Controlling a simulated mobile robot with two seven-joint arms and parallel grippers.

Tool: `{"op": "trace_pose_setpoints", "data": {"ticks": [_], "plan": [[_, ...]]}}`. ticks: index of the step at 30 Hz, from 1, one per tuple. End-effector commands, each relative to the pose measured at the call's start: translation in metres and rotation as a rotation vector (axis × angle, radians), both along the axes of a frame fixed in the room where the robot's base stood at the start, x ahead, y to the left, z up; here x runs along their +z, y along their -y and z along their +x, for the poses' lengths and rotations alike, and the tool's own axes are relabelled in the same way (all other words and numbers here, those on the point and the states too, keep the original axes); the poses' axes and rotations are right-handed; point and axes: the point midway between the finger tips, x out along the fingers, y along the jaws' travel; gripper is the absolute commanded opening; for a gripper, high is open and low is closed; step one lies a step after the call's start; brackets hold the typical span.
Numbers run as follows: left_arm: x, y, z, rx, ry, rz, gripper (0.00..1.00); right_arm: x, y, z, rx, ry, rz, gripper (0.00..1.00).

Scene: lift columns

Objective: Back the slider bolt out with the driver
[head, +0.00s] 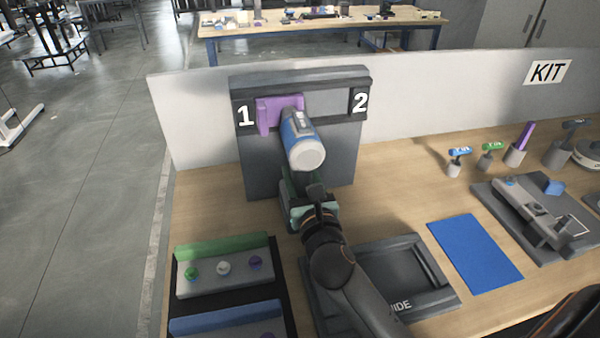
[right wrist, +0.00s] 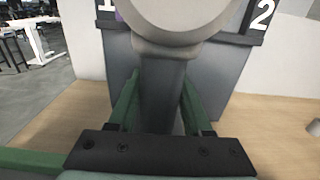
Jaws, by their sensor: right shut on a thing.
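The purple slider (head: 267,116) sits in the dark rail of an upright grey panel (head: 258,165), beside the number 1 at the left end; the number 2 is at the right end. My right gripper (head: 299,180) is shut on the grip of the driver (head: 302,140), which has a blue and grey body and a pale round rear cap. The driver is held up in front of the slider's right part. Its tip and the bolt are hidden behind its body. In the right wrist view the driver's grip (right wrist: 160,90) stands between the green fingers. My left gripper is not in view.
A white wall marked KIT (head: 548,72) runs behind the wooden table. Trays with coloured knobs (head: 223,280) lie at front left. A dark tray (head: 440,292), a blue mat (head: 475,252), a grey fixture (head: 520,215) and several small holders (head: 485,162) lie to the right.

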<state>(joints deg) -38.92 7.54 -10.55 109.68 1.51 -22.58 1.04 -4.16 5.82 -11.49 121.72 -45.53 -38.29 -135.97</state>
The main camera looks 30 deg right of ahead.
Motion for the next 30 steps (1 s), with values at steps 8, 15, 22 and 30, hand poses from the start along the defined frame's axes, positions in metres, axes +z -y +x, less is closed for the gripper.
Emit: {"op": "trace_pose_setpoints", "data": {"ticks": [8,15,22,30], "plan": [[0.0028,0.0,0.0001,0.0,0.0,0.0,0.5,0.0046,0.0,0.0006,0.002,0.01,-0.002,0.0],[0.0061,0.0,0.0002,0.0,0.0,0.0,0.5,0.0047,0.0002,0.0015,0.002,0.009,-0.003,0.0],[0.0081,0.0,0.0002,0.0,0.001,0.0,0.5,0.0051,0.0005,0.0024,0.002,0.012,-0.003,0.0],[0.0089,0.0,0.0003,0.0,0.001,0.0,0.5,0.0065,0.001,0.0027,0.001,0.015,-0.004,0.0]]}}
